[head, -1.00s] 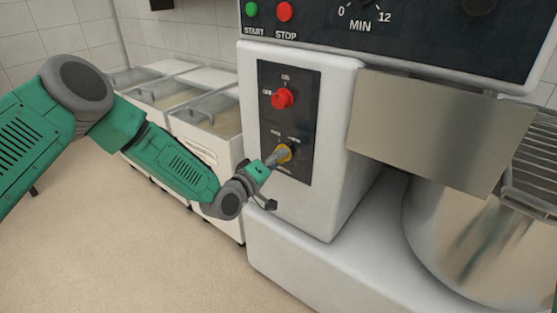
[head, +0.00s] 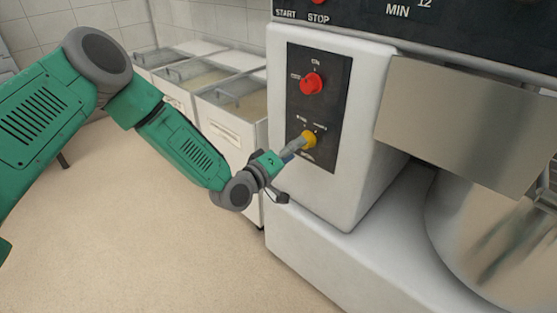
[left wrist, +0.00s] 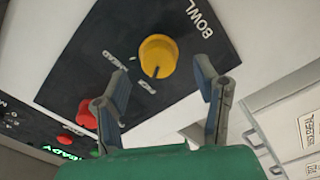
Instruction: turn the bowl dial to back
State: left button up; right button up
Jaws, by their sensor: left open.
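The bowl dial (head: 309,138) is a round yellow knob low on the black panel of the white machine. It also shows in the left wrist view (left wrist: 158,56), beside the word BOWL. A dark pointer line on it faces down in that picture, towards small labels I cannot read surely. My left gripper (head: 296,146) is at the dial in the head view. In the left wrist view my left gripper (left wrist: 163,82) is open, its two fingers apart to either side of the dial's near side, with nothing between the tips. Contact with the dial cannot be told. My right gripper is not in view.
A red knob (head: 312,83) sits above the dial on the same panel (head: 333,110). A steel guard (head: 455,120) and a large steel bowl (head: 480,235) stand to the right. Lidded white bins (head: 232,125) stand behind my left arm. The floor (head: 130,240) at left is clear.

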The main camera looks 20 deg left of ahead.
pick_arm(q)
jog(key=v, duration=0.8)
jog(key=shift+a, duration=0.2)
jog(key=shift+s, duration=0.1)
jog(key=s+d+f+m+g+y+p, duration=0.1)
jog(key=s+d+f+m+g+p, duration=0.15)
jog(key=s+f+g, duration=0.45)
jog(key=s+d+f+m+g+p, duration=0.2)
jog(key=s+f+m, duration=0.15)
jog(key=s, duration=0.55)
jog(key=s+a+m+g+y+p, duration=0.1)
jog(key=s+a+g+y, duration=0.1)
jog(key=s, duration=0.7)
jog(key=s+a+f+m+g+y+p, duration=0.1)
jog(key=s+a+g, duration=0.4)
jog(key=s, duration=0.5)
jog(key=shift+a+f+m+y+p, duration=0.35)
jog(key=shift+a+y+p, duration=0.45)
jog(key=shift+y, duration=0.3)
